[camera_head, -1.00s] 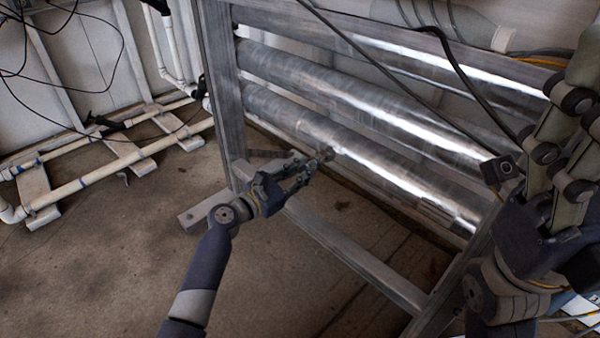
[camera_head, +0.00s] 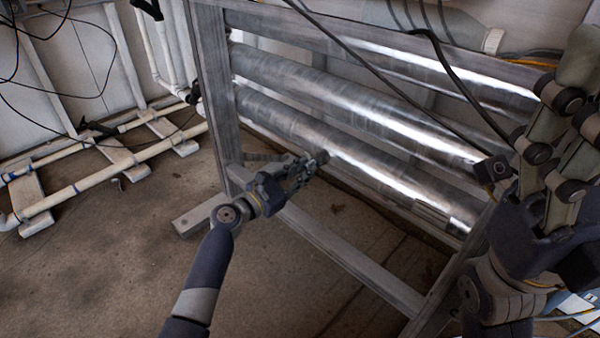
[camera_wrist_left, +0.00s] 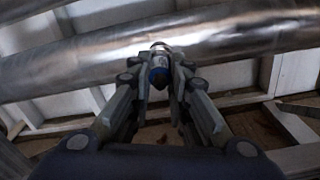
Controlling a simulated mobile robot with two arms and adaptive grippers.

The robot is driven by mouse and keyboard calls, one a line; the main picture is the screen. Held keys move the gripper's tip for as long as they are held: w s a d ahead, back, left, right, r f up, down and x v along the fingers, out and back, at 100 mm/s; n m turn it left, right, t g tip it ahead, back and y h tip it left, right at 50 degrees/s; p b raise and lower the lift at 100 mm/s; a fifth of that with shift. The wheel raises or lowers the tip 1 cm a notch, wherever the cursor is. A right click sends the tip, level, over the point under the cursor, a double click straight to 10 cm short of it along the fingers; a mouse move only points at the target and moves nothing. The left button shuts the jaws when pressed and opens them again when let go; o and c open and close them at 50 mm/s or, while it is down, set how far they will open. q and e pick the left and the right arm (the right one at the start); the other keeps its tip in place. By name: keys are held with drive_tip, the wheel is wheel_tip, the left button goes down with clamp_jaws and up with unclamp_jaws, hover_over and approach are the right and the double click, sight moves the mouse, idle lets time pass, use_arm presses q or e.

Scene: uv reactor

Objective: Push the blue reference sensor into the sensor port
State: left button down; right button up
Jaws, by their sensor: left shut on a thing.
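My left gripper (camera_head: 308,166) is at the lowest shiny metal tube (camera_head: 375,170), near its left part. How deep the sensor sits is hidden. My right gripper (camera_head: 570,130) is large at the right edge, away from the tube, its tips unclear.
A grey metal frame (camera_head: 213,90) holds several parallel tubes. Its lower beam (camera_head: 340,255) runs below my left gripper. Black cables (camera_head: 460,75) hang in front of the tubes. White pipes (camera_head: 85,182) lie on the floor at left. Open floor (camera_head: 110,270) is at lower left.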

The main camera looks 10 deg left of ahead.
use_arm(q)
drive_tip(key=c, duration=1.4)
unclamp_jaws()
drive_tip(key=shift+c, duration=0.2)
drive_tip(key=v, duration=1.2)
